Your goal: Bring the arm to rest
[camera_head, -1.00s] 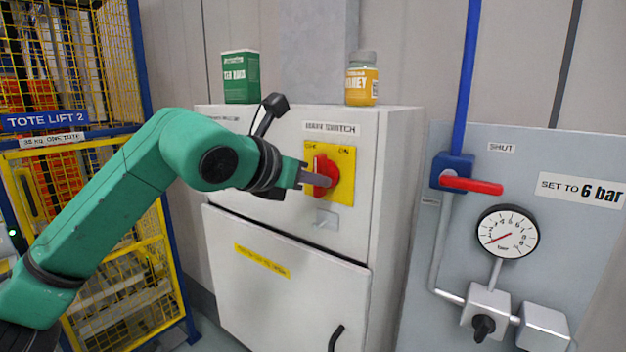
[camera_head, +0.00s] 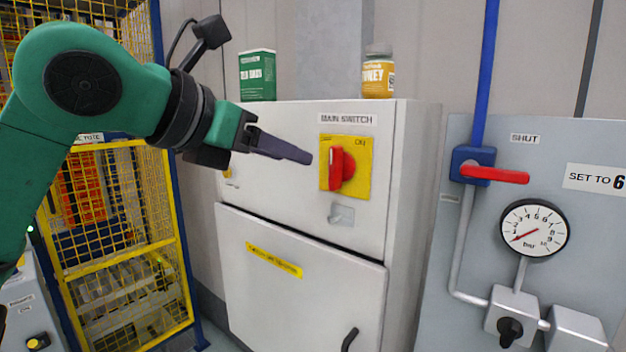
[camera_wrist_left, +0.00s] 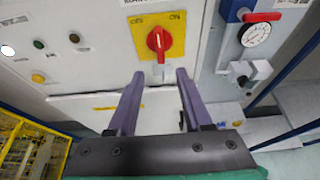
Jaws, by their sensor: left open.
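My left arm comes in from the left in the head view. Its gripper (camera_head: 285,152) is apart from the main switch, a little to its left and in front of the cabinet. The left wrist view shows the two fingers (camera_wrist_left: 158,100) spread with nothing between them. The red rotary knob (camera_head: 342,168) on the yellow plate (camera_head: 361,178) stands upright in the head view. It also shows beyond the fingertips in the left wrist view (camera_wrist_left: 158,40). My right gripper is in neither view.
The white cabinet (camera_head: 300,225) carries a green box (camera_head: 257,76) and a yellow-labelled jar (camera_head: 377,75) on top. At right, a grey panel holds a red valve lever (camera_head: 495,175) and a gauge (camera_head: 534,228). The yellow mesh cage (camera_head: 110,225) stands at left.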

